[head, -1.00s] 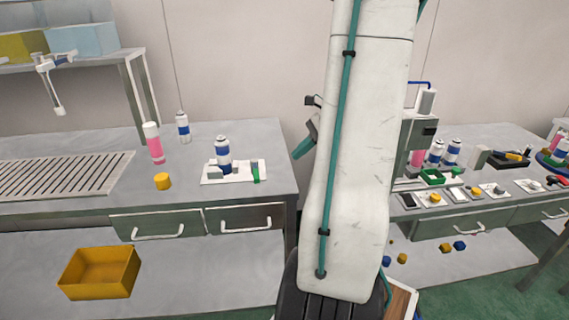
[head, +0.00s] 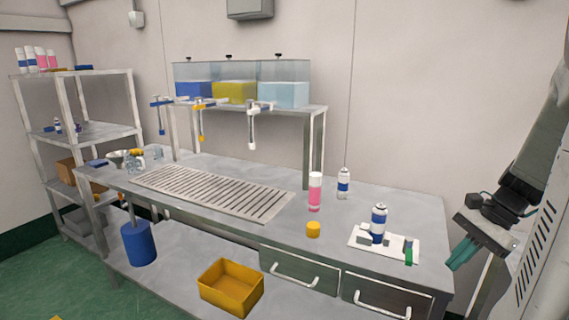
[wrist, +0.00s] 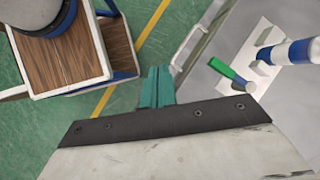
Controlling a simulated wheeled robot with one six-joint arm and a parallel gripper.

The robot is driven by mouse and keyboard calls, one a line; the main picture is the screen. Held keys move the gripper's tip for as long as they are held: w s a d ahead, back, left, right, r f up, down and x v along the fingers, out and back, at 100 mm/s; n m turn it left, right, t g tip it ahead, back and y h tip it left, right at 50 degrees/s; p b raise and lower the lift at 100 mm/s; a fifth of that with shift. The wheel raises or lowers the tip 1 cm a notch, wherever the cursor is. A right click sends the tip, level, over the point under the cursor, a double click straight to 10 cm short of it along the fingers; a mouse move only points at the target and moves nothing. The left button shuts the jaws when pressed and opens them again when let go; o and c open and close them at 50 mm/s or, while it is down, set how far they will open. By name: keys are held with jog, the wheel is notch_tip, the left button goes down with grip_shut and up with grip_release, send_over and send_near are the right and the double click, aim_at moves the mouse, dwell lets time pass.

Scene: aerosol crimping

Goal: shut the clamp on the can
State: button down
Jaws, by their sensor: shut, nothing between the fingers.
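A white can with a blue band (head: 379,216) stands upright on a white base plate (head: 366,251) near the right end of the bench. Grey blocks (head: 365,238) sit beside it. The clamp's green handle (head: 408,256) is at the plate's right side. In the wrist view the green handle (wrist: 221,68) lies off to the side of the can (wrist: 288,51); whether the jaw touches the can is unclear. My gripper (head: 459,255) has teal fingers, shut and empty, off the bench's right end and apart from the clamp. The fingers also show in the wrist view (wrist: 157,73).
A pink can (head: 315,192), another blue-white can (head: 343,184) and a yellow cap (head: 313,229) stand left of the plate. Drawers with handles (head: 382,298) front the bench. A yellow bin (head: 231,287) is on the lower shelf. A wooden-topped cart (wrist: 60,45) shows in the wrist view.

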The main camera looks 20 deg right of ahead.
jog(key=s+a+r+n+h, duration=0.1)
jog(key=a+r+n+h, duration=0.1)
jog(key=a+n, duration=0.4)
jog(key=s+a+r+n+h, duration=0.2)
jog(key=a+n, duration=0.3)
jog(key=a, duration=0.5)
jog(key=s+a+r+n+h, duration=0.1)
jog(key=a+r+n+h, duration=0.1)
jog(key=a+n, duration=0.4)
jog(key=a+r, duration=0.1)
jog(key=a, duration=0.1)
jog(key=shift+s+a+n+g, duration=0.25)
jog(key=shift+a+n+g, duration=0.05)
jog(key=shift+g, duration=0.1)
jog(key=c, duration=2.1)
grip_release()
jog(key=shift+a+r, duration=0.25)
jog(key=shift+a, duration=0.1)
jog(key=shift+c, duration=0.2)
jog(key=o, duration=0.8)
jog(key=shift+a+n, duration=0.2)
jog(key=shift+n, duration=0.1)
jog(key=shift+c, duration=0.2)
jog(key=shift+d, duration=0.1)
